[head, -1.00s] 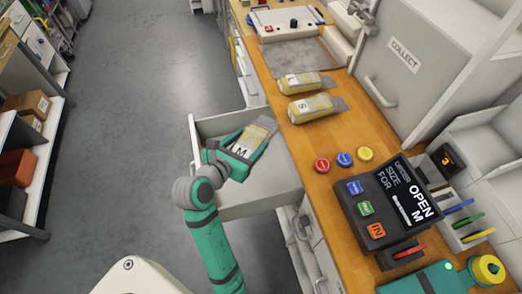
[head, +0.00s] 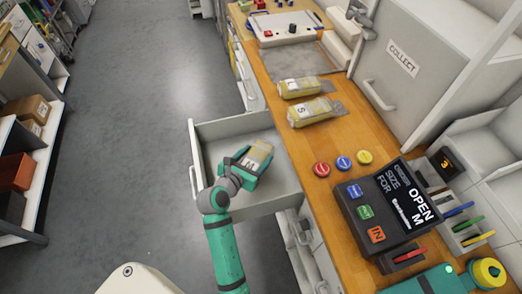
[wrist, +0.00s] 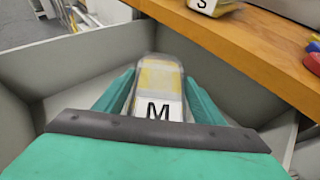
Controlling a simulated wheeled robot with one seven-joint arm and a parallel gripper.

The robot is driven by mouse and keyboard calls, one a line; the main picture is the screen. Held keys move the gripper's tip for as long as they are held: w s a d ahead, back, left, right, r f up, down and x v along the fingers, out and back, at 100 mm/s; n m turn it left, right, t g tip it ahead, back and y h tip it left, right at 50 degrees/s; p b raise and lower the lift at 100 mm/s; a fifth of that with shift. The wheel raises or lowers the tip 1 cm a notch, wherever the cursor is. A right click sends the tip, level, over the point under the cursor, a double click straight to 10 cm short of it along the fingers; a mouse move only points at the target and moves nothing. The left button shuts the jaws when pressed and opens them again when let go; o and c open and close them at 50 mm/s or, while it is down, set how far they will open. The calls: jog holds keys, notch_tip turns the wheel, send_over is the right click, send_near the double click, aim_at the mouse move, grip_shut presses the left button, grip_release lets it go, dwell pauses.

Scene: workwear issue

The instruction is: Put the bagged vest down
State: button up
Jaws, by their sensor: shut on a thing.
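My gripper (head: 247,172) is shut on the bagged vest marked M (head: 257,157), a yellow pack in a clear bag. In the head view they are over the open grey drawer (head: 277,185). In the wrist view the vest (wrist: 158,85) lies between the two green fingers (wrist: 158,100), its M label facing up and its far end pointing away. The drawer walls (wrist: 70,68) rise around it in that view. I cannot tell whether the vest touches the drawer floor.
Two bagged vests, one marked S (head: 313,110), lie on the wooden counter (head: 295,148) right of the drawer. A dark panel (head: 395,205) reads "SIZE FOR OPEN M". Red, blue and yellow buttons (head: 344,163) sit beside it. A COLLECT cabinet (head: 405,75) stands behind.

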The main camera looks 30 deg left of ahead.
aim_at(261, 152)
jog(key=x, duration=0.3)
jog(key=shift+w+a, duration=0.1)
jog(key=shift+w, duration=0.25)
jog(key=shift+f, duration=0.4)
jog(key=shift+f, duration=0.2)
jog(key=o, duration=1.1)
jog(key=shift+r, duration=0.1)
